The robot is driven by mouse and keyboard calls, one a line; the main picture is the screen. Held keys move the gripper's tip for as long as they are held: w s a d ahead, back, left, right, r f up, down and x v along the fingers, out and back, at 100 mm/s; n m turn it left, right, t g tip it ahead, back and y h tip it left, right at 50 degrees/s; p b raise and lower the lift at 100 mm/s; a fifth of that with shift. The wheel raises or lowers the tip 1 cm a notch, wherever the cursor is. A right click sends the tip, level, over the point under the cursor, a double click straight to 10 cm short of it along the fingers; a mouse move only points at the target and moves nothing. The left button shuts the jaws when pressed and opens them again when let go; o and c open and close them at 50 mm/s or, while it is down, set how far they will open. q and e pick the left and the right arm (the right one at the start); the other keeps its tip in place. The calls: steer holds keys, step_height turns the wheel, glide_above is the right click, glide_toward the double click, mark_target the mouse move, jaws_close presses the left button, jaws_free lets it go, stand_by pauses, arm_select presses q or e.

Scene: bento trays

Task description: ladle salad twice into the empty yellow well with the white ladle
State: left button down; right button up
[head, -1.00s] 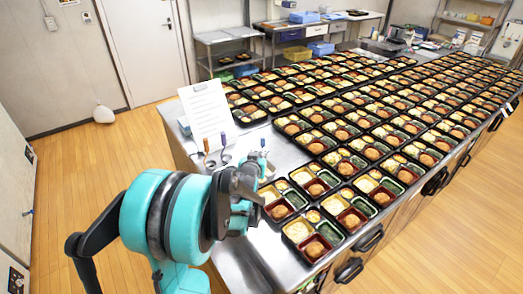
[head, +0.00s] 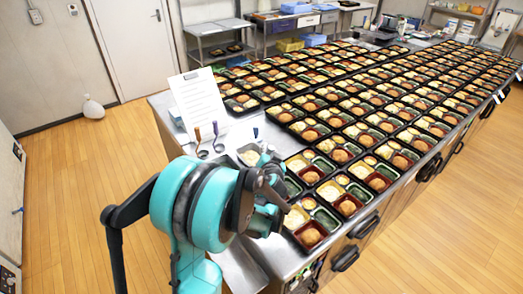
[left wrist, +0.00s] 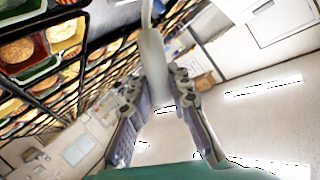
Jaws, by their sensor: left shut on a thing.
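My left gripper (head: 272,180) is at the near end of the counter, beside the front trays, and partly hidden by its arm. In the left wrist view, its fingers (left wrist: 162,105) are shut on the pale handle of the white ladle (left wrist: 153,55). The ladle's bowl is not visible. A pale container of salad (head: 249,155) stands just behind the gripper in the head view. The nearest bento tray (head: 325,243) has yellow and red wells, with a brown round item in the red one. I cannot tell which yellow well is empty. My right gripper is not in view.
Rows of filled black trays (head: 400,112) cover most of the steel counter (head: 160,104). Two ladles with brown (head: 197,134) and purple (head: 215,129) handles lie near an upright paper sheet (head: 197,97).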

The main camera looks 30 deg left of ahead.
arm_select(q)
steer(key=w+d+f+m+y+b, duration=0.3)
steer(key=d+f+m+b, duration=0.4)
steer(key=b, duration=0.4)
steer(key=shift+w+d+f+m+t+y+b, duration=0.2)
steer(key=shift+d+f+m+t+y+b, duration=0.25)
steer(key=shift+f, duration=0.45)
steer(key=shift+d, duration=0.1)
stand_by(0.7)
